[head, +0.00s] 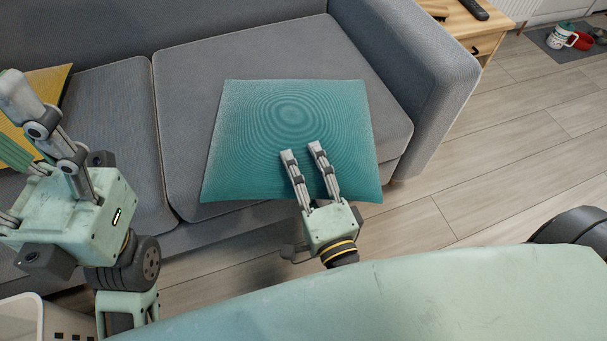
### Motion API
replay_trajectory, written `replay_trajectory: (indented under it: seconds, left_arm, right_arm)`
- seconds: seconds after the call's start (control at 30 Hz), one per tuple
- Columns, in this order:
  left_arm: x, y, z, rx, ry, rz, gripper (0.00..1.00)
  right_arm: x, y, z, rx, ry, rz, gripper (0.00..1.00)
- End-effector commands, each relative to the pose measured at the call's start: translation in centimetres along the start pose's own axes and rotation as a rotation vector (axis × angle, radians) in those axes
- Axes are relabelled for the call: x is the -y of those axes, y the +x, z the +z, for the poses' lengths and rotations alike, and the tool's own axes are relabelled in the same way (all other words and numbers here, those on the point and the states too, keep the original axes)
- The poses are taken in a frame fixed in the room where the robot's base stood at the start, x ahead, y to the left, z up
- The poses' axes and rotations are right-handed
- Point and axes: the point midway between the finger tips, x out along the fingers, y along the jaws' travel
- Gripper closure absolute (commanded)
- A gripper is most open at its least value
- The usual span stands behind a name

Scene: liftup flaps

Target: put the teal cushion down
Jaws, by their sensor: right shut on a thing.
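The teal cushion (262,150) lies flat over the right seat of the grey sofa (190,85), its near edge reaching past the seat's front edge. I cannot tell whether its underside touches the seat. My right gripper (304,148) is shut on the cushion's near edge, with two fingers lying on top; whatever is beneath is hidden. My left gripper (30,165) is at the left, away from the teal cushion. Its fingers are spread and look empty, partly cut off by the picture's edge.
A yellow cushion (52,82) lies at the sofa's left, partly behind my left gripper. The sofa's armrest (430,85) bounds the right seat. A wooden side table (462,25) holds a black remote (475,9). A white basket (35,320) stands at lower left.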

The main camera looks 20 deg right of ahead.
Motion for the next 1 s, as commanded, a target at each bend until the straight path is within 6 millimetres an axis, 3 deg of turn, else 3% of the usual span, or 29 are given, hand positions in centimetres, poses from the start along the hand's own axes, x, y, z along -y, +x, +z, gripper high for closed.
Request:
replay_trajectory:
  seconds: [0.4,0.43,0.63,1.0]
  left_arm:
    - [-0.03,0.12,0.06,-0.006,0.001,0.003,0.41]
    - [-0.03,0.21,0.06,-0.006,0.001,0.004,0.41]
    - [-0.04,0.21,0.05,-0.006,0.001,0.004,0.41]
    - [-0.03,0.42,-0.02,-0.007,0.0,0.003,0.41]
  right_arm:
    - [-0.39,0.04,-0.03,-0.001,-0.001,-0.002,0.7]
    - [-0.42,0.01,-0.02,-0.001,0.0,0.0,0.29]
    - [-0.39,0.0,-0.02,-0.001,0.0,0.0,0.13]
    - [0.02,0.0,-0.02,-0.001,0.001,-0.001,0.13]
